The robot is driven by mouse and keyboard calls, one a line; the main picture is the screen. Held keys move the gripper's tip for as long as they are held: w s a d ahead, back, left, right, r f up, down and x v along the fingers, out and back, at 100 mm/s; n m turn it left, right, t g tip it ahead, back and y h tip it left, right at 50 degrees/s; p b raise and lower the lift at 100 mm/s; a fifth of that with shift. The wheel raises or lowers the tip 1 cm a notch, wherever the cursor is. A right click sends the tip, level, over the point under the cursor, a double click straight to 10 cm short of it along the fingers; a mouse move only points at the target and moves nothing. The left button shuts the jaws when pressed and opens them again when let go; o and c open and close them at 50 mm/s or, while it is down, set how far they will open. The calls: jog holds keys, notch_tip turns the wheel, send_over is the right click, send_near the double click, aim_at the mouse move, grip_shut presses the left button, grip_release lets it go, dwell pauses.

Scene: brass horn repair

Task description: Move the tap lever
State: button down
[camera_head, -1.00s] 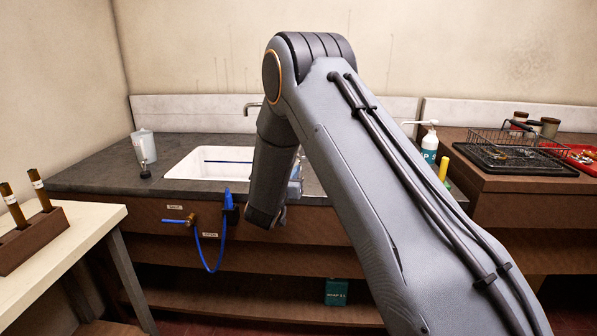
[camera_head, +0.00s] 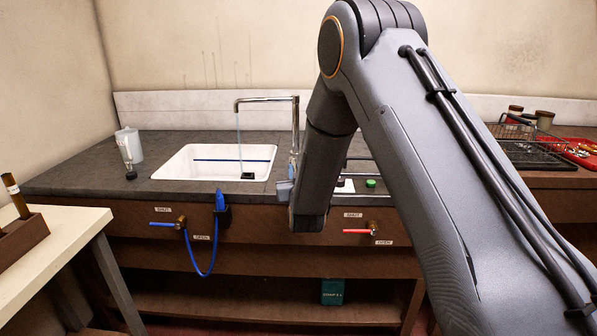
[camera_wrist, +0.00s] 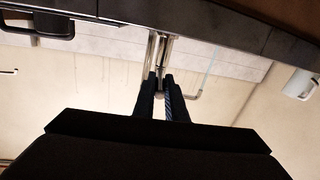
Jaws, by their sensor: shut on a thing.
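A thin stream of water (camera_head: 240,135) falls from the spout. In the wrist view, which is upside down, the tap's upright (camera_wrist: 166,50) and the stream (camera_wrist: 210,65) show. My gripper (camera_wrist: 160,78) is shut on a thin part at the tap, which I take to be the tap lever. The fingers largely cover that part.
A blue hose and valve (camera_head: 182,222) hang on the cabinet front, with a red-handled valve (camera_head: 371,228) to their right. A clear jug (camera_head: 131,145) stands left of the sink. A wire basket (camera_head: 520,145) sits at the right. The counter left of the sink is mostly clear.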

jog(key=c, duration=1.8)
grip_release()
jog(key=s+b, duration=0.1)
jog(key=s, duration=0.6)
jog(key=shift+s+d+b, duration=0.3)
jog(key=shift+s, duration=0.1)
